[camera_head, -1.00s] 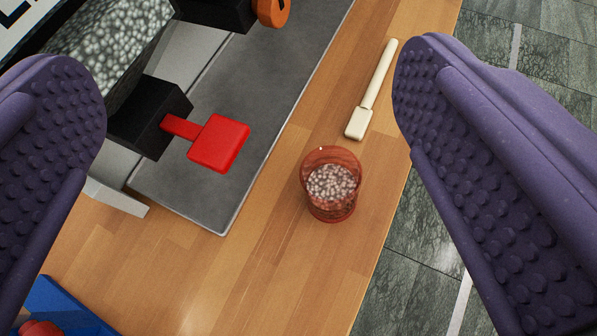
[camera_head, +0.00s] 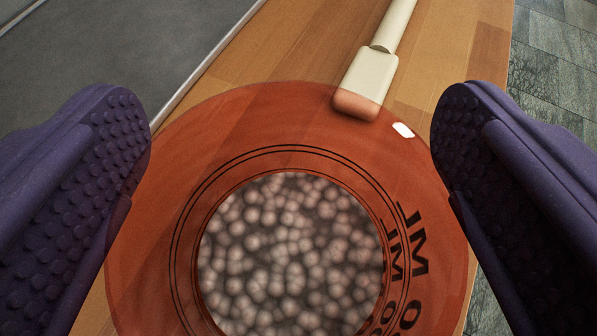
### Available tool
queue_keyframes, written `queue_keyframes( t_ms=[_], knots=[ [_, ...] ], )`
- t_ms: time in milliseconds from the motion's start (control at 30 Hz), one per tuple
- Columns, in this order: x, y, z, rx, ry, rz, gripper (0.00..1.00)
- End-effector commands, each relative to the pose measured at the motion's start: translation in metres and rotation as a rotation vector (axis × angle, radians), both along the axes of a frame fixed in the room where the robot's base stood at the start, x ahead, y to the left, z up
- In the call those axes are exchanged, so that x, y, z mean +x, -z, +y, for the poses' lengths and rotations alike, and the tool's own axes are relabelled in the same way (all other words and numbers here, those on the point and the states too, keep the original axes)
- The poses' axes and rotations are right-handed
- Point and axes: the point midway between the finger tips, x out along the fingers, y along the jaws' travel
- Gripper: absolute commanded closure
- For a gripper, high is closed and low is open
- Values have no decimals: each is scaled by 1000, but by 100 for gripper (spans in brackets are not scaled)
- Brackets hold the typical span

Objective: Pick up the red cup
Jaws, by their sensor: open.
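The red cup (camera_head: 286,133) is translucent and fills the lower middle of the view, seen from above into its mouth. Black rings and lettering show on its wall. Small pale beads (camera_head: 292,255) lie inside it. My gripper (camera_head: 291,150) is open, with one purple studded finger on each side of the cup. The fingers overlap the cup's left and right edges in the picture; I cannot tell whether they touch it. The lower part of the cup is cut off by the frame.
A cream-handled tool (camera_head: 368,78) lies just beyond the cup, partly seen through its rim. A grey metal plate (camera_head: 110,50) is at upper left on the wooden table (camera_head: 290,45). The table's edge runs at right, with green floor tiles (camera_head: 555,70) below.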

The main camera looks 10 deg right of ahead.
Motion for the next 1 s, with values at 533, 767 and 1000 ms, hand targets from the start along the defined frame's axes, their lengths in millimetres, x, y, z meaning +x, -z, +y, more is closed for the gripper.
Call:
queue_keyframes(
  t_ms=[533,767,1000],
  knots=[
    [5,1,0,0,-1,0,61],
    [5,0,-1,0,-1,-1,61],
    [10,-10,-2,0,-2,-2,61]
  ],
)
